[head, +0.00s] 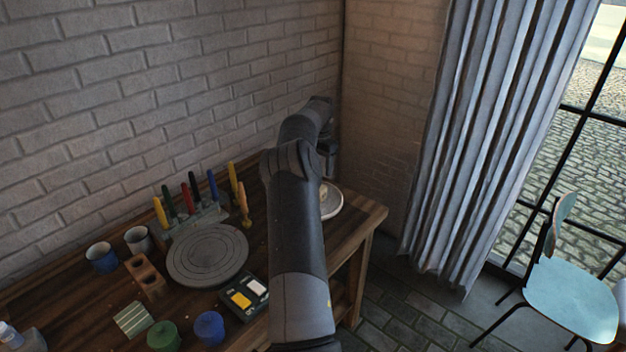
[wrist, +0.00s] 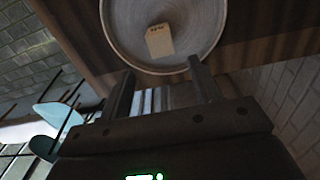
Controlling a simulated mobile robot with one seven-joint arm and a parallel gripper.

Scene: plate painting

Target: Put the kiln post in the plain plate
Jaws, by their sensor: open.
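The plain plate (wrist: 120,32) is a round grey-white dish near the right end of the table. Part of it also shows in the head view (head: 334,207) beside my arm. A small cream block with a dark mark, which looks like the kiln post (wrist: 159,41), lies inside the plate on its flat bottom. It shows partly in the head view (head: 323,196). My gripper (wrist: 160,66) is open, its two fingers apart at the plate's near rim in the wrist picture. The block is beyond the fingertips, with nothing between the fingers. In the head view my arm hides most of the gripper.
The wooden table (head: 365,212) ends just right of the plate. A banding wheel (head: 208,255), a rack of coloured tools (head: 194,222), cups (head: 102,257), a holed brown block (head: 146,276) and paint jars (head: 209,328) stand to the left. Brick walls close in behind.

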